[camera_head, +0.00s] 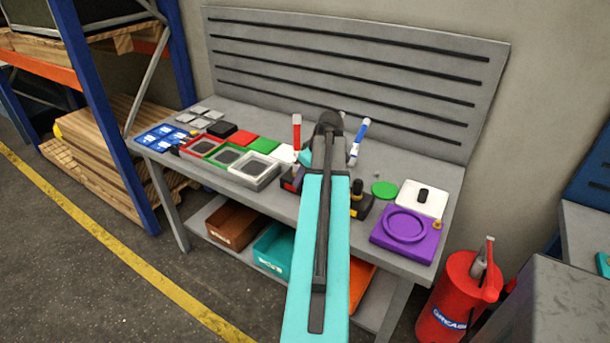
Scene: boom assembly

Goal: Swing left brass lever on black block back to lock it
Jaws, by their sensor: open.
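A black block (362,208) stands on the workbench, just right of my teal arm, which covers part of it. A dark upright piece with a yellow-brass part (356,197) shows on its visible side. The left brass lever cannot be made out with certainty. Small dark, red and brass-coloured parts (291,181) show just left of my arm; I cannot tell whether they belong to the block. My arm reaches forward over the bench to a dark joint, and my gripper is hidden behind the arm.
Red (297,134) and blue (359,138) markers stand behind. A red grease can (450,300) is on the floor.

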